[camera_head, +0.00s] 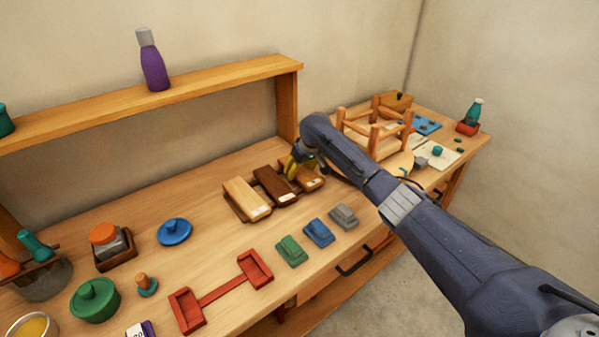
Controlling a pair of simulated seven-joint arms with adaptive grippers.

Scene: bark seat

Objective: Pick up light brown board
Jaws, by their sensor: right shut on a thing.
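Three boards lie side by side on the workbench: a pale tan board (246,197) at left, a dark brown board (276,187) in the middle, and the light brown board (310,181) at right. Each has a small white label at its near end. My right gripper (293,168), with yellowish fingers, is down at the light brown board and shut on it. The fingers and wrist hide part of this board, and I cannot tell whether it is lifted. My left gripper is not in view.
A wooden stool frame (377,132) stands to the right, behind my right arm. Green, blue and grey blocks (319,232) and a red holder (221,291) lie in front. A shelf with a purple bottle (153,67) stands behind. Bare bench lies left of the boards.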

